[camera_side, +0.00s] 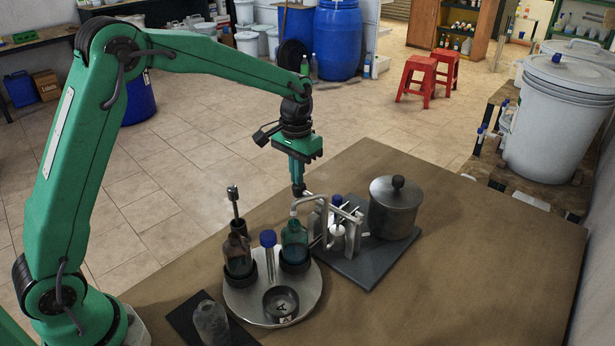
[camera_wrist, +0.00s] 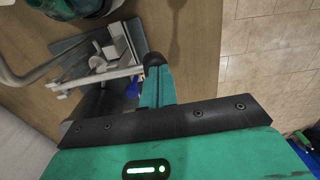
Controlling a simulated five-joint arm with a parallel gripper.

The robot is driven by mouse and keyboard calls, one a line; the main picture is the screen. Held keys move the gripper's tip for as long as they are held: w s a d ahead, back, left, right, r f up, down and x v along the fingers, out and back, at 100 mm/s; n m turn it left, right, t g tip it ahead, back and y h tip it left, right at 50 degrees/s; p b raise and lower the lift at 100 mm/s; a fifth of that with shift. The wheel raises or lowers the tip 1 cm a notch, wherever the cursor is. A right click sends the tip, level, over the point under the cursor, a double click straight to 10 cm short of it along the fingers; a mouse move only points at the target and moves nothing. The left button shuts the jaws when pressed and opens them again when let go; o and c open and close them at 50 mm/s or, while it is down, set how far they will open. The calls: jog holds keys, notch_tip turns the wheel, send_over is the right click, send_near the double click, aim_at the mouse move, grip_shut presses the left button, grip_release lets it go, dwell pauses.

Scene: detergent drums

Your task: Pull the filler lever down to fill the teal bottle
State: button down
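The teal bottle (camera_side: 294,240) stands upright in a dark holder on the right of a round metal tray (camera_side: 243,302). A bent metal spout (camera_side: 305,200) reaches over its mouth. The filler's metal bars (camera_side: 350,214), with a blue part (camera_side: 336,200) beside them, stand just right of the bottle; I cannot tell which bar is the lever. My gripper (camera_side: 298,190) points down, empty, with its fingers together, close behind the spout in the side view. In the wrist view my gripper's dark tip (camera_wrist: 155,64) is right of the filler's metalwork (camera_wrist: 112,55); contact is unclear.
A lidded steel pot (camera_side: 394,210) stands on the grey base plate (camera_side: 372,262) beside the filler. The tray also holds a brown bottle (camera_side: 238,254) with a tall top, a blue-capped tube (camera_side: 268,240) and a metal bowl (camera_side: 281,304). The table's right side is clear.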

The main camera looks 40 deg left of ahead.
jog(key=shift+d+r, duration=0.3)
jog(key=shift+r, duration=0.5)
jog(key=shift+d+r, duration=0.25)
jog(key=shift+r, duration=1.5)
notch_tip(320, 180, up, 4)
jog(key=shift+f, duration=0.1)
jog(key=shift+s, duration=0.1)
